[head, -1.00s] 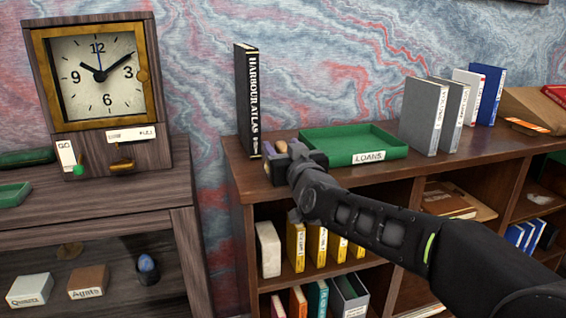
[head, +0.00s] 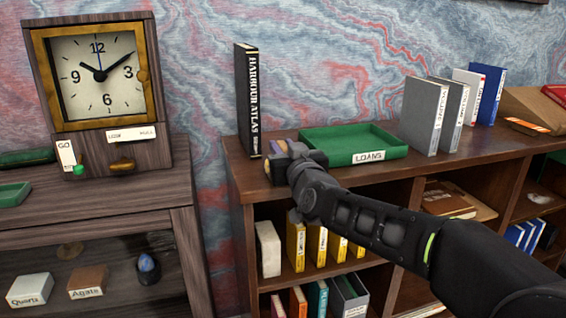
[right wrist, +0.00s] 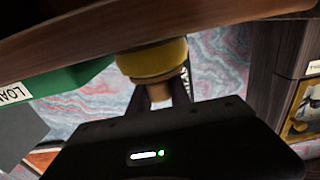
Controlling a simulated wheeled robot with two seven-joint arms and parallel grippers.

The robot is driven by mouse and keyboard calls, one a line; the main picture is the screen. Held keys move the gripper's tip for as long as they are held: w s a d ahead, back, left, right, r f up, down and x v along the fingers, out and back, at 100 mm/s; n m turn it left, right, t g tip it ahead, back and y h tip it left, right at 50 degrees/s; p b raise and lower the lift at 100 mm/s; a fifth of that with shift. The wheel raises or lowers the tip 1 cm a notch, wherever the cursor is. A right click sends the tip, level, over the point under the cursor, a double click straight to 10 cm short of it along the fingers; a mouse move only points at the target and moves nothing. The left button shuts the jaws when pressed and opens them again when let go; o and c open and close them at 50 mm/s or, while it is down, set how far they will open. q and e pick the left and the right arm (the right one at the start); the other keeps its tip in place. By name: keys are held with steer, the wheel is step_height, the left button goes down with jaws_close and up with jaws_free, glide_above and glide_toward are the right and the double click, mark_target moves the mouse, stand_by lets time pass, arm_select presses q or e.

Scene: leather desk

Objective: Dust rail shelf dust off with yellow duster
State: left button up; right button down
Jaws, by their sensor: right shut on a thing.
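My right gripper (head: 280,164) is at the left end of the brown shelf top, between the upright black book and the green tray. It is shut on the yellow duster, whose yellow head (right wrist: 152,60) and wooden handle (right wrist: 158,93) show in the right wrist view. In the head view the gripper mostly hides the duster. Whether its head touches the wood I cannot tell. A small pale patch (head: 538,198) in the right compartment may be dust; I cannot make out a rail. My left gripper is not in view.
The black Harbour Atlas book (head: 248,100) stands close behind the gripper. A green LOANS tray (head: 352,146) is to its right, then grey binders (head: 422,115). A clock (head: 98,75) stands on the left cabinet. The compartments below hold yellow books (head: 296,247).

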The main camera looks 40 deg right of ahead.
mark_target(284, 144)
stand_by(0.3)
step_height(284, 144, up, 9)
steer(key=p, duration=0.3)
steer(key=shift+d, duration=0.1)
steer(key=shift+r+p, duration=0.35)
steer(key=shift+r, duration=0.15)
